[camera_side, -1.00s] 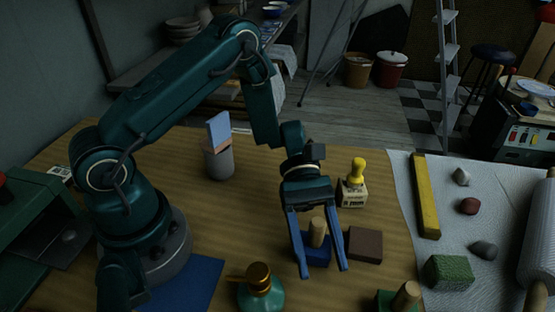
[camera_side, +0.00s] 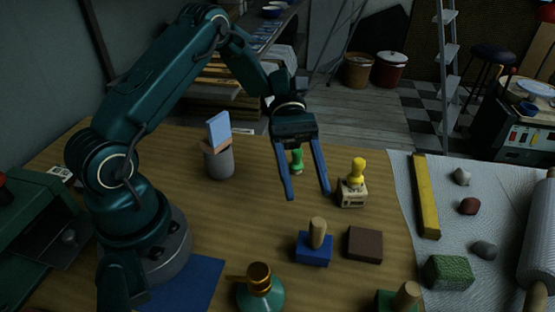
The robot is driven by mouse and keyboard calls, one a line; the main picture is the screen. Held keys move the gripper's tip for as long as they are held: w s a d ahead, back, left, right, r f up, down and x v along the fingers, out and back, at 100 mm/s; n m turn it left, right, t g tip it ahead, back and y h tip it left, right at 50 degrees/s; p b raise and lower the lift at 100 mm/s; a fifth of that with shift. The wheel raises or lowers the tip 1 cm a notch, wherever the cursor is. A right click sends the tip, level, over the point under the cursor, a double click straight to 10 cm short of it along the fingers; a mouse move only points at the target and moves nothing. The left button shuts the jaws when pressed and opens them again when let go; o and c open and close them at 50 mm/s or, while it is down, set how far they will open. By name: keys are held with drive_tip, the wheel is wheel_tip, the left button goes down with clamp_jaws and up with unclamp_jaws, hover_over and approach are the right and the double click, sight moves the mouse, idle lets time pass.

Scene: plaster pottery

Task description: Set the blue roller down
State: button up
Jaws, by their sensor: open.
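The blue block with an upright wooden handle (camera_side: 313,251), likely the blue roller, stands upright on the wooden table, left of a flat brown block. My gripper (camera_side: 308,195) is open and empty above the table, with its two blue fingers pointing down. It is above and behind the blue block in the picture, clear of it. A small green knobbed thing (camera_side: 297,161) shows between the fingers, farther back and partly hidden.
A yellow-knobbed stamp (camera_side: 354,182) stands right of my gripper. The brown block (camera_side: 364,244) lies beside the blue one. A teal bottle (camera_side: 261,289) and a green block with a wooden handle (camera_side: 400,299) are in front. A grey cup (camera_side: 219,164) stands left.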

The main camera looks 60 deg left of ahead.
drive_tip(key=s+a+r+m+t+y, duration=0.5)
drive_tip(key=s+r+m+t+y, duration=0.3)
drive_tip(key=s+m+t+y, duration=0.2)
drive_tip(key=m+y, duration=0.2)
drive_tip(key=m, duration=0.1)
drive_tip(key=shift+r+m+t, duration=0.2)
drive_tip(key=shift+m+t, duration=0.1)
idle(1.1)
